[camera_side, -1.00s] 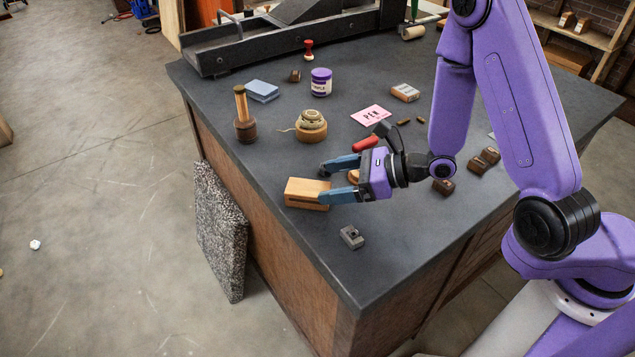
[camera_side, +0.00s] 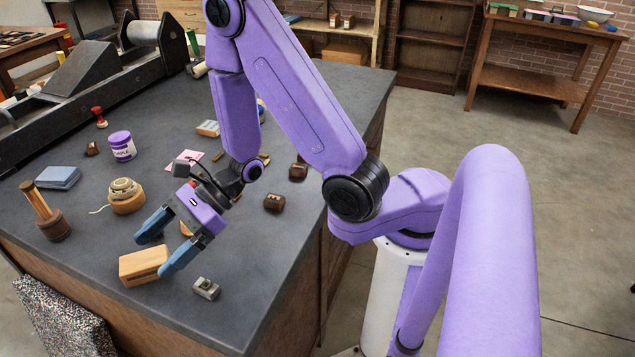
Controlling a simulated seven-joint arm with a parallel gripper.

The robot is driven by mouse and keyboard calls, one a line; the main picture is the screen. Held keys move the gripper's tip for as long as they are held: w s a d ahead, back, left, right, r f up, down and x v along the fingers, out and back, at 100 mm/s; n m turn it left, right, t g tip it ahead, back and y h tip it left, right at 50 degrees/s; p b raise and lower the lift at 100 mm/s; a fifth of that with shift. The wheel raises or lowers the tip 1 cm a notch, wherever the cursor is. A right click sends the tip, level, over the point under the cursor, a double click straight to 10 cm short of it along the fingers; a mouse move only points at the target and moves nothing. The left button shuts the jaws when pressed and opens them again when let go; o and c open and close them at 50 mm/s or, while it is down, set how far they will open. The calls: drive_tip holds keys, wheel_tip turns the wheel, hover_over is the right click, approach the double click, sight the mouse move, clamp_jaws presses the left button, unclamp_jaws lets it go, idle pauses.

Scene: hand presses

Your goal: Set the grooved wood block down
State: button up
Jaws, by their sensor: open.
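The grooved wood block (camera_side: 143,266) is pale wood with a dark slot along its side. It rests on the dark grey worktop (camera_side: 235,255) near the front left edge. My gripper (camera_side: 152,258) is open, its two blue fingers low over the worktop. The far finger is behind the block, and the near finger's tip overlaps the block's right end in the picture. I cannot tell whether either finger touches it.
A small grey metal piece (camera_side: 206,288) lies right of the block. A twine spool (camera_side: 126,196), a wooden-handled tool (camera_side: 46,213), a blue pad (camera_side: 58,178) and a purple-labelled jar (camera_side: 122,146) stand behind and left. Dark wooden blocks (camera_side: 274,203) lie right. A press (camera_side: 85,85) fills the back.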

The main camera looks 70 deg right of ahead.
drive_tip(key=s+r+n+g+h, duration=0.3)
drive_tip(key=s+r+n+g, duration=0.1)
drive_tip(key=s+n+g, duration=1)
drive_tip(key=s+d+r+n+t+h, duration=0.1)
drive_tip(key=s+d+n+t+h, duration=0.3)
drive_tip(key=d+n, duration=0.5)
drive_tip(key=s+d+r+n+t+h, duration=0.1)
drive_tip(key=s+d+n+t+h, duration=0.2)
drive_tip(key=d+n, duration=0.5)
drive_tip(key=shift+s+d+r+n+t+h, duration=0.4)
drive_tip(key=shift+n+t+h, duration=0.3)
drive_tip(key=shift+n+h, duration=0.7)
drive_tip(key=shift+n+y, duration=0.3)
